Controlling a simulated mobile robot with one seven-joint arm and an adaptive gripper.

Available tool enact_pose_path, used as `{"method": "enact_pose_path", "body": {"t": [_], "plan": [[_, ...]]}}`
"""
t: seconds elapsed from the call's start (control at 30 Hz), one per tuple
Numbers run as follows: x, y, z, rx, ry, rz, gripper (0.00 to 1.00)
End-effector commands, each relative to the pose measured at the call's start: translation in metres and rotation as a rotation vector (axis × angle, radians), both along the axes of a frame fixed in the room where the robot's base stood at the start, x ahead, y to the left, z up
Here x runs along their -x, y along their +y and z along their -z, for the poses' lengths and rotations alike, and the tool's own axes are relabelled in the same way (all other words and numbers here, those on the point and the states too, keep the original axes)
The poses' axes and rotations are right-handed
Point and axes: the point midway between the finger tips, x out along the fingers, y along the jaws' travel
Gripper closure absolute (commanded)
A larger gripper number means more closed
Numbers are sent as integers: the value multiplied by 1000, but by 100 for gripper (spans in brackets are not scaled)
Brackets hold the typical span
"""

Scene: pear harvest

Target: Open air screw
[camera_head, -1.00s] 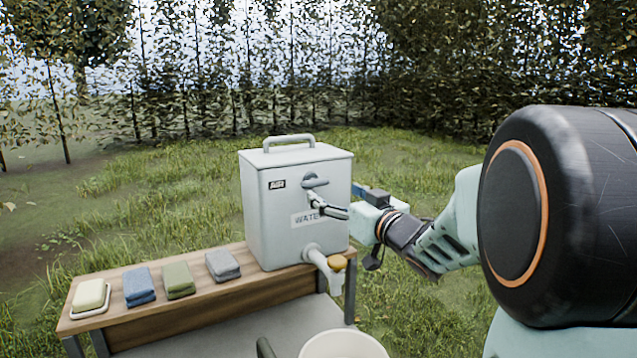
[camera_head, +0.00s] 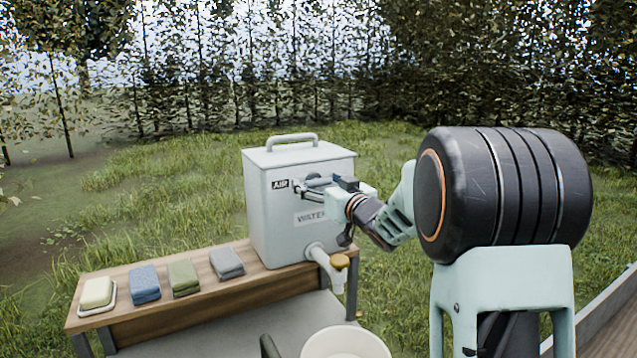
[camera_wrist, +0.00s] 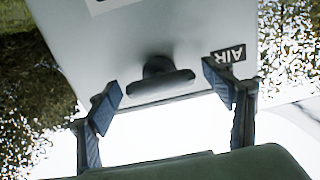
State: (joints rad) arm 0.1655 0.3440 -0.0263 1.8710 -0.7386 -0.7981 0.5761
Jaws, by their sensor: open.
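The air screw is a grey wing-shaped knob on a short dark stem. In the wrist view the air screw (camera_wrist: 160,86) lies between my two fingers, with a gap to each of them. My gripper (camera_wrist: 162,85) is open, with one blue-padded finger on each side of the knob. In the head view my gripper (camera_head: 312,189) is at the upper front of the grey water tank (camera_head: 270,220), just right of the AIR label (camera_head: 281,184). There the fingers and wrist partly hide the screw. The AIR label also shows upside down in the wrist view (camera_wrist: 229,54).
Soap on a dish (camera_head: 97,293) and folded cloths (camera_head: 184,277) lie on the wooden bench (camera_head: 130,325). Grass lies behind.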

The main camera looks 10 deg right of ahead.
Motion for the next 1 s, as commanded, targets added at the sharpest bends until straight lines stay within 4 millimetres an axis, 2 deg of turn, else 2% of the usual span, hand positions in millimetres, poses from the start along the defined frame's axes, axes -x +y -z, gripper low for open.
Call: {"method": "enact_pose_path", "body": {"t": [0.03, 0.4, 0.73, 1.0], "plan": [[0, 0, 0, 0, 0, 0, 29], [0, 0, 0, 0, 0, 0, 68], [0, 0, 2, 53, -19, -1, 68], [0, 1, 4, 225, -76, -1, 68]]}}
